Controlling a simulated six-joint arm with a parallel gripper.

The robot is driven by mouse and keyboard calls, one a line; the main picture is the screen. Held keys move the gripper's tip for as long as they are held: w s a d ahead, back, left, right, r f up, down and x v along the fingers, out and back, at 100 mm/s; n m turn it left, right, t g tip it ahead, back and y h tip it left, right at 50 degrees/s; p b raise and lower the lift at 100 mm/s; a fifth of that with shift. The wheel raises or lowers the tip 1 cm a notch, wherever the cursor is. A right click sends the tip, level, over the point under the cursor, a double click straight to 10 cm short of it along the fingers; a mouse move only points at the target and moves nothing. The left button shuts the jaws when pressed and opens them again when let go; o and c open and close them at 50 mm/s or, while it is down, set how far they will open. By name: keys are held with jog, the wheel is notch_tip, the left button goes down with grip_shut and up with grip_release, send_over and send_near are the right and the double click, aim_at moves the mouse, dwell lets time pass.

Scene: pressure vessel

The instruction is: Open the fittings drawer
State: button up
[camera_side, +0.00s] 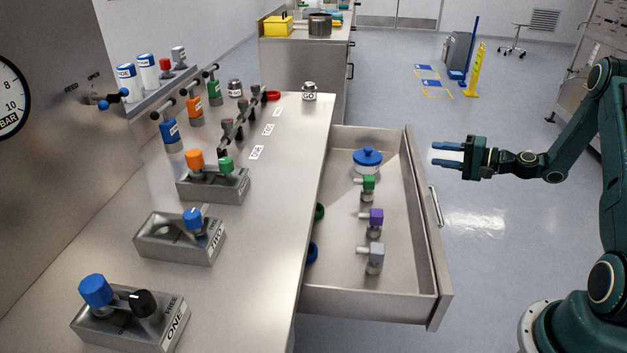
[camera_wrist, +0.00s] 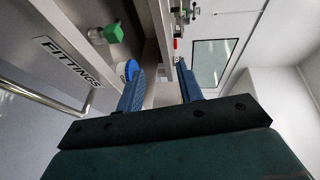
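The fittings drawer (camera_side: 436,290) stands pulled well out from the bench in the side view, with its inside exposed. Its bar handle (camera_side: 436,207) is on the outer face of the front panel. In the wrist view the FITTINGS label (camera_wrist: 68,62) and the handle (camera_wrist: 40,98) show at the left. My gripper (camera_side: 433,153) is open and empty, with a gap between its blue fingers. It is near the far end of the front panel, apart from the handle. The fingers (camera_wrist: 157,78) also show spread in the wrist view.
The drawer holds a blue-lidded pot (camera_side: 367,160) and green (camera_side: 368,186), purple (camera_side: 375,220) and grey (camera_side: 375,257) fittings. A green and a blue ring lie near the bench side. Several valve blocks (camera_side: 180,240) stand on the bench. The floor (camera_side: 490,225) beyond the drawer is clear.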

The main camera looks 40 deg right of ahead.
jog(key=shift+s+r, duration=0.15)
jog(key=shift+r, duration=1.4)
jog(key=s+a+r+n+g, duration=0.1)
jog(key=a+r+n+g, duration=0.25)
jog(key=a, duration=0.35)
jog(key=s+a+r+n+g+h, duration=0.1)
jog(key=s+a+r+n+g, duration=0.1)
jog(key=a+r+n, duration=0.3)
jog(key=s+a+r+n+g, duration=0.1)
jog(key=a+r+g, duration=0.15)
jog(key=a, duration=0.55)
jog(key=s+a+r+n+h, duration=0.1)
jog(key=s+a+r+h, duration=0.1)
jog(key=s, duration=0.9)
jog(key=s+a+r+n+g+h, duration=0.1)
jog(key=s+a+r+n+h, duration=0.1)
jog(key=s, duration=0.9)
jog(key=shift+a+r+h, duration=0.5)
jog(key=shift+a+r, duration=0.3)
jog(key=shift+r, duration=0.1)
